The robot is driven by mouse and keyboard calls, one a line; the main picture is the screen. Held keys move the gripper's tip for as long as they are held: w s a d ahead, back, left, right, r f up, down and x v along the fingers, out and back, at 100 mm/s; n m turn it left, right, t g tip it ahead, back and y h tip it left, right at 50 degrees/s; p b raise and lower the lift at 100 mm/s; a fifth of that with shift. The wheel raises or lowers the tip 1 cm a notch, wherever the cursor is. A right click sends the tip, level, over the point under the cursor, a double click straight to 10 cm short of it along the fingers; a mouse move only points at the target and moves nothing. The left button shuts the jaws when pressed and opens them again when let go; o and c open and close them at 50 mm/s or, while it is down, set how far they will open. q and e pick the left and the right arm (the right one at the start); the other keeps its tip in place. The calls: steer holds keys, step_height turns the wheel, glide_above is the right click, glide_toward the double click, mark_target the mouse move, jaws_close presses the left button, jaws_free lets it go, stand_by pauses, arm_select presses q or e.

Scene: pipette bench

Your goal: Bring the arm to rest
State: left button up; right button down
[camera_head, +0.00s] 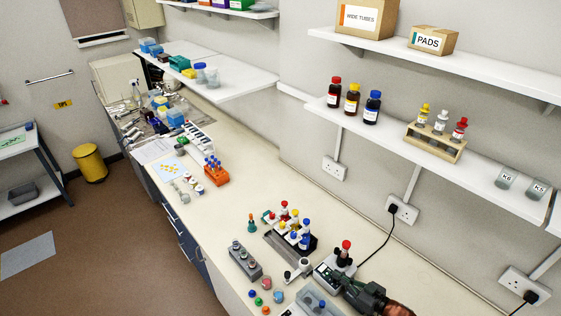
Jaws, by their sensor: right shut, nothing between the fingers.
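My right gripper (348,284) comes in at the bottom edge, right of centre, dark and pointing left over the bench. Its fingers are shut and empty. It is beside a small white device (326,274) on which a dark holder with a red-capped tube (346,246) stands upright. Whether the gripper touches the device cannot be told from this angle. Most of my right arm lies below the picture. My left gripper is not in view.
A dark rack of coloured-cap tubes (291,232), a grey block (245,262) and loose caps (264,283) lie left of the gripper. A black cable (378,250) runs to a wall socket. A bottle shelf (487,167) overhangs. The bench's right rear is bare.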

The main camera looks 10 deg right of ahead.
steer(key=shift+p+x, duration=0.45)
steer(key=shift+x, duration=2.2)
steer(key=shift+d, duration=0.15)
